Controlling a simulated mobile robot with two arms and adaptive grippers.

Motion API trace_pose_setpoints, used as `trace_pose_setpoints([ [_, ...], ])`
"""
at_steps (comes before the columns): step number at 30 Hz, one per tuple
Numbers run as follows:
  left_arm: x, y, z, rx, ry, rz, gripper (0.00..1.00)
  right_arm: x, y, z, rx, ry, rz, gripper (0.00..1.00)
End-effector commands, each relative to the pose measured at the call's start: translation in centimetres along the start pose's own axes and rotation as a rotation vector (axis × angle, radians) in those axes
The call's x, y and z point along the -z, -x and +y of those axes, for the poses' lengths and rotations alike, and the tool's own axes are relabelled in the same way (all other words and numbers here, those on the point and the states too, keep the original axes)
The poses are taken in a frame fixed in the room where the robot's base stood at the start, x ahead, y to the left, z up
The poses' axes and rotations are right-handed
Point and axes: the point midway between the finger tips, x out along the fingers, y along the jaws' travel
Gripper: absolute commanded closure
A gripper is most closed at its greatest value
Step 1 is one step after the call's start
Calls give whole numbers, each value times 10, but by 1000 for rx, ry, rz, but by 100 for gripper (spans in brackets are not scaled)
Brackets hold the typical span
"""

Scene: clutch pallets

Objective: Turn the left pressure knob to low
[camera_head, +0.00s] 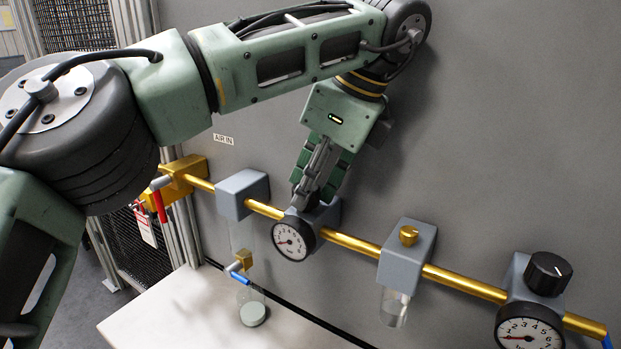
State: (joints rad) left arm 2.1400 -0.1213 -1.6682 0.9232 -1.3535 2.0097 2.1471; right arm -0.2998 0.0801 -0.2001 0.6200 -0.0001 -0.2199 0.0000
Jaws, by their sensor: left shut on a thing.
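My left gripper (307,196) reaches down from above to the left regulator (329,213) on the wall pipe. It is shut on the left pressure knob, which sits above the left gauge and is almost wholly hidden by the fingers. I cannot read the knob's setting. The left gauge (291,239) has a white face and a red needle pointing to the left, near the low numbers. My right gripper is not in view.
A brass pipe (352,243) runs along the grey wall. A second black knob (548,273) and gauge (528,331) are at the right. A grey filter block (407,254) stands between the regulators. A red-handled valve (159,204) is at the left. A white surface (185,314) lies below.

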Motion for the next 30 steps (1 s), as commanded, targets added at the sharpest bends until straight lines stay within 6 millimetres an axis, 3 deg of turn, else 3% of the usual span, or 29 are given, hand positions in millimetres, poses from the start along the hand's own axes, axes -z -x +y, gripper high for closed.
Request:
trace_pose_setpoints([
  [16,4,-3,2,-20,12,2,98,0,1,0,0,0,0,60],
  [17,4,-3,2,-20,11,2,70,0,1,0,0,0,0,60],
  [21,4,-3,1,-19,12,2,58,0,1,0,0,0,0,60],
  [30,2,-1,0,-13,16,2,58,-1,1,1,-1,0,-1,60],
])
